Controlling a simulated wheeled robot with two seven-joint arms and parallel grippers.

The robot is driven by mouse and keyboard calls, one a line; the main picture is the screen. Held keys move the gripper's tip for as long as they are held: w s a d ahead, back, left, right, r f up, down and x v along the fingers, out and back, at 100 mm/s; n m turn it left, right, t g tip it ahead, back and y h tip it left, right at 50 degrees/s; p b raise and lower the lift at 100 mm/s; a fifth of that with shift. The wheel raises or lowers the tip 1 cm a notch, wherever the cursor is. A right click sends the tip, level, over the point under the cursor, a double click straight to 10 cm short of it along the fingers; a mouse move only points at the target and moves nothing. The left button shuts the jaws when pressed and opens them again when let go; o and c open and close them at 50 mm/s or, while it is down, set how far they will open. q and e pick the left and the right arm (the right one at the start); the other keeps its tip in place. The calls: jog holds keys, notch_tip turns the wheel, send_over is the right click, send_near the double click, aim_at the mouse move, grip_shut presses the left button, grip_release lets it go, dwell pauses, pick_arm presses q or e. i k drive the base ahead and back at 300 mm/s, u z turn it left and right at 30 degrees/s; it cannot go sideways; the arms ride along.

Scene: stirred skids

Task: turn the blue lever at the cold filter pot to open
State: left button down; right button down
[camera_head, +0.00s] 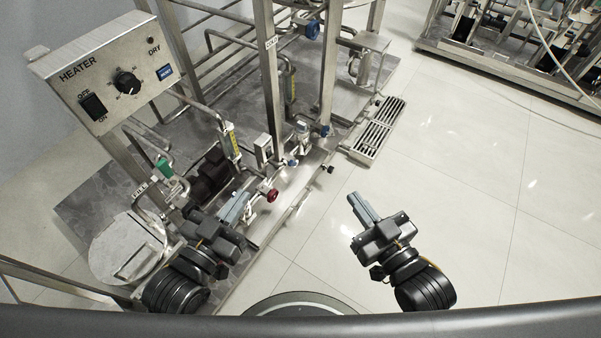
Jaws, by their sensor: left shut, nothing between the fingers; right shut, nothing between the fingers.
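Several blue handles show on the steel skid. One blue handle (313,30) is high at the back, one (324,130) is by the right-hand upright, and a small one (291,162) is on the low pipework. I cannot tell which is the lever at the cold filter pot, nor its setting. A small label (271,43) on an upright is too small to read surely. My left gripper (236,208) is shut and empty over the skid's front, left of a red knob. My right gripper (362,207) is shut and empty over the floor, apart from the skid.
A heater box (115,75) stands at the upper left. A round lidded vessel (110,240) is at the lower left. A red knob (271,195) is near my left gripper. A floor grate (375,128) lies right of the skid. The tiled floor (480,200) at right is clear.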

aim_at(294, 163)
jog(key=z, duration=2)
jog(key=i, duration=2.4)
jog(key=u, duration=2.65)
